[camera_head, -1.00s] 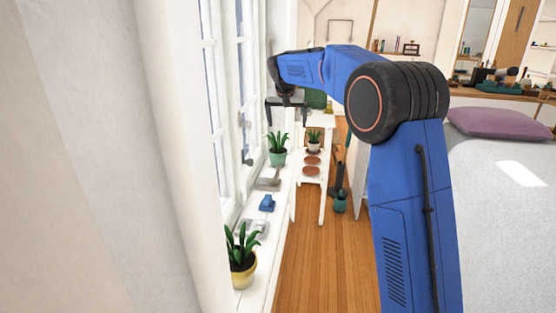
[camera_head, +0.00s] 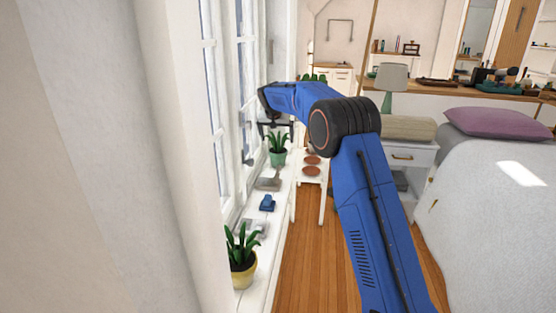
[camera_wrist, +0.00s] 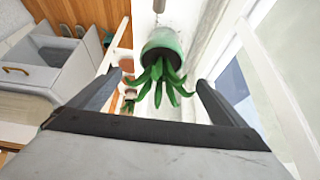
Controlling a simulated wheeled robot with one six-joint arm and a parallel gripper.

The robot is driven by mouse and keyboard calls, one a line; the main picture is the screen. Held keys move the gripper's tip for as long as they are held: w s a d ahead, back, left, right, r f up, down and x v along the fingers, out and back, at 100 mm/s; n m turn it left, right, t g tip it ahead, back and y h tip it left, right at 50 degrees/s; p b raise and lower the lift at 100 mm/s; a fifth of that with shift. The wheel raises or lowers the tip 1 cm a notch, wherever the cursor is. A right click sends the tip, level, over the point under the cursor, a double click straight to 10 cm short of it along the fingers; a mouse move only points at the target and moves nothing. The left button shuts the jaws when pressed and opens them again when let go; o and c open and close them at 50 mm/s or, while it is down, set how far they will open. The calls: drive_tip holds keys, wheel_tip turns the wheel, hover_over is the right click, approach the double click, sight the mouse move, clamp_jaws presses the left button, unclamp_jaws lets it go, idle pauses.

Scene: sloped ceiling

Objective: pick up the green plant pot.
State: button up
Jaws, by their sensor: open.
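The green plant pot (camera_head: 277,158) stands upright on the white window sill and holds a leafy plant. In the wrist view the pot (camera_wrist: 161,42) shows near the top middle, its leaves pointing down the picture toward my gripper. My gripper (camera_head: 276,128) is just above the plant in the head view. In the wrist view my gripper (camera_wrist: 152,88) has its two fingers spread wide, with the leaves between their tips in the picture. Nothing is held. I cannot tell whether the fingers touch the leaves.
The window (camera_head: 240,85) is close on the left of the sill (camera_head: 262,255). A yellow pot (camera_head: 243,276), a blue object (camera_head: 267,203) and a grey item (camera_head: 268,184) share the sill. A white shelf (camera_head: 323,205) with brown discs stands just right of the green pot.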

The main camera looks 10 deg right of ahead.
sight(278, 145)
drive_tip(key=shift+x, duration=4.75)
drive_tip(key=shift+s+a, duration=0.1)
drive_tip(key=c, duration=2.2)
drive_tip(key=shift+o, duration=0.2)
drive_tip(key=shift+r, duration=0.1)
